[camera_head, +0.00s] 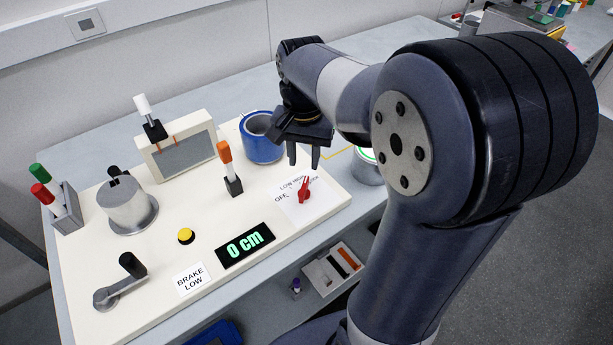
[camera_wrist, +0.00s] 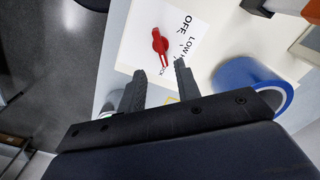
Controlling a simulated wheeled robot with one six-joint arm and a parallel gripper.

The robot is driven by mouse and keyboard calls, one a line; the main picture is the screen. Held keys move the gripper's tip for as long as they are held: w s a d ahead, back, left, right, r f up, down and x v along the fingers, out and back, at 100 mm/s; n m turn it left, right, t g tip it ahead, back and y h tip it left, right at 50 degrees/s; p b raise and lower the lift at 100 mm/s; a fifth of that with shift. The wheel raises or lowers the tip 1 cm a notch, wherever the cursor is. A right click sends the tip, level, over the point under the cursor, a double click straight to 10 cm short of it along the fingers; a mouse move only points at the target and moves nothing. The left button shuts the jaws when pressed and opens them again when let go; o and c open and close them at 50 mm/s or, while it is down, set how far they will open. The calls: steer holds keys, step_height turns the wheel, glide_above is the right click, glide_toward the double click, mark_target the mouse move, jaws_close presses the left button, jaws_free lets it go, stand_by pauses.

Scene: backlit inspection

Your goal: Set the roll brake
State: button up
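A red rotary knob (camera_head: 304,191) sits on a white label plate with OFF, LOW and other printed positions, partly unreadable. The knob also shows in the wrist view (camera_wrist: 160,43), just beyond my fingertips. I cannot tell exactly which mark it points at. My gripper (camera_head: 304,162) is above and behind the knob. In the wrist view my gripper (camera_wrist: 160,68) has its two fingers apart with nothing between them. A white card (camera_head: 191,279) at the panel's front reads BRAKE LOW. A black display (camera_head: 245,246) reads 0 cm in green.
The cream panel (camera_head: 160,245) also carries an orange-topped lever (camera_head: 228,165), a yellow button (camera_head: 186,236), a metal spool (camera_head: 127,206), a crank (camera_head: 120,285) and a framed screen (camera_head: 185,152).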

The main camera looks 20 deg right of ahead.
mark_target(304, 186)
step_height(304, 186, down, 9)
steer(key=shift+f, duration=0.1)
steer(key=shift+c, duration=0.3)
jaws_close()
